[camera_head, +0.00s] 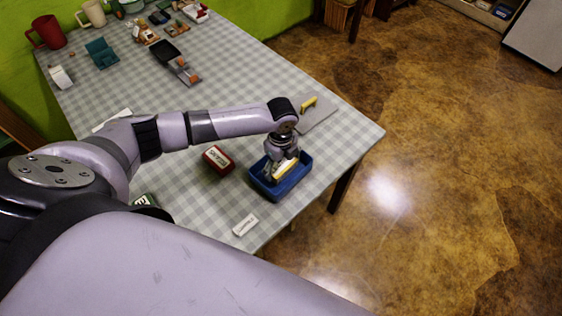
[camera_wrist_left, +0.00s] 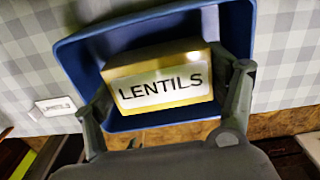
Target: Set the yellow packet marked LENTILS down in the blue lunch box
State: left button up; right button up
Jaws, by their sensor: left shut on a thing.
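The yellow packet marked LENTILS (camera_wrist_left: 160,86) is between the two fingers of my left gripper (camera_wrist_left: 168,100), which is shut on it. Its white label faces the wrist camera. The blue lunch box (camera_wrist_left: 68,52) surrounds the packet in that view. In the head view my left gripper (camera_head: 282,166) points down into the blue lunch box (camera_head: 268,190), with the yellow packet (camera_head: 286,168) at the box opening. I cannot tell whether the packet touches the box floor. My right gripper is not in view.
A red packet (camera_head: 218,160) lies left of the box. A small white label card (camera_head: 245,225) lies near the front table edge. A grey board with a yellow handle (camera_head: 309,105) lies behind the box. A dark pan (camera_head: 165,52), mugs and other items stand farther back.

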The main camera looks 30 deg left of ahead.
pick_arm(q)
jog(key=shift+f+b, duration=0.55)
jog(key=shift+f, duration=0.55)
jog(key=o, duration=1.3)
jog(key=shift+r, duration=0.1)
notch_tip(320, 180, up, 12)
